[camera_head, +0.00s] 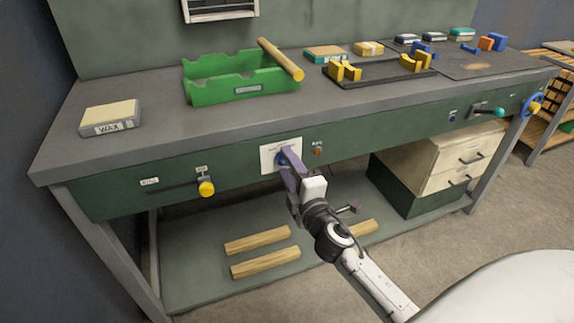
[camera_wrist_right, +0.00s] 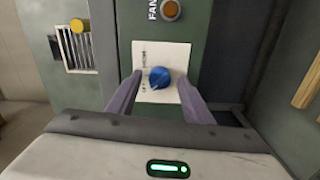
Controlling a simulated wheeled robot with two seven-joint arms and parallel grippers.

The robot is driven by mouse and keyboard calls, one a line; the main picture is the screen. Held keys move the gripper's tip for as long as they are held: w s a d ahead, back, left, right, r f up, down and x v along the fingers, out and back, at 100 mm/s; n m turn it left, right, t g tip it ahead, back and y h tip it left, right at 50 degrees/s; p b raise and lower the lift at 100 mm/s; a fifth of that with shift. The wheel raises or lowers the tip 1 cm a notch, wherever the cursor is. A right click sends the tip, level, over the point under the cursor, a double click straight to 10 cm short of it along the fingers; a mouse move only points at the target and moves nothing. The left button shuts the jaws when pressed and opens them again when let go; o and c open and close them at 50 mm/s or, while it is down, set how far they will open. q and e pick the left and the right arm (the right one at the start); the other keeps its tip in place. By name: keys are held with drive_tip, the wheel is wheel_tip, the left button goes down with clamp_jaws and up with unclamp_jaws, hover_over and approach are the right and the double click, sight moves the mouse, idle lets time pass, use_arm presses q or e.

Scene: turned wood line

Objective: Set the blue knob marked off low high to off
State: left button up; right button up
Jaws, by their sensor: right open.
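The blue knob (camera_wrist_right: 160,77) is mounted on a white label plate (camera_wrist_right: 145,56) on the front panel of the bench. The plate's lettering is too small to read surely, and I cannot tell which mark the knob points at. My right gripper (camera_wrist_right: 154,88) is open, with its two purple fingers on either side of the knob; whether they touch it I cannot tell. In the head view the right gripper (camera_head: 287,170) is at the plate (camera_head: 270,156) and partly covers the knob (camera_head: 281,158). My left gripper is not in view.
An orange button marked FAN (camera_wrist_right: 171,9) sits close beside the plate. A yellow-knobbed slider (camera_head: 206,187) is left along the panel, and a teal-ended lever (camera_head: 498,112) and blue handwheel (camera_head: 532,105) are at right. A green tray (camera_head: 215,91) stands on the bench top.

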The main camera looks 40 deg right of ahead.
use_arm(q)
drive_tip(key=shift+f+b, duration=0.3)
drive_tip(key=shift+b, duration=0.05)
use_arm(e)
drive_tip(key=v, duration=0.9)
drive_tip(key=shift+s+a, duration=0.15)
drive_tip(key=shift+s, duration=0.2)
use_arm(q)
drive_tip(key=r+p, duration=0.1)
drive_tip(key=p, duration=0.1)
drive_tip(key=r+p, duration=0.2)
drive_tip(key=p, duration=0.1)
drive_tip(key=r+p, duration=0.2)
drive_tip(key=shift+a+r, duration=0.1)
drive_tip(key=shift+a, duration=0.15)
use_arm(e)
drive_tip(key=s+a+f+m+g+y, duration=0.6)
drive_tip(key=s+a+f+m+g, duration=0.3)
drive_tip(key=s+a+f, duration=0.7)
drive_tip(key=s+a+m, duration=0.1)
drive_tip(key=m, duration=0.2)
drive_tip(key=shift+s+a+f+y, duration=0.2)
drive_tip(key=shift+s+f+y, duration=0.1)
drive_tip(key=shift+s, duration=0.1)
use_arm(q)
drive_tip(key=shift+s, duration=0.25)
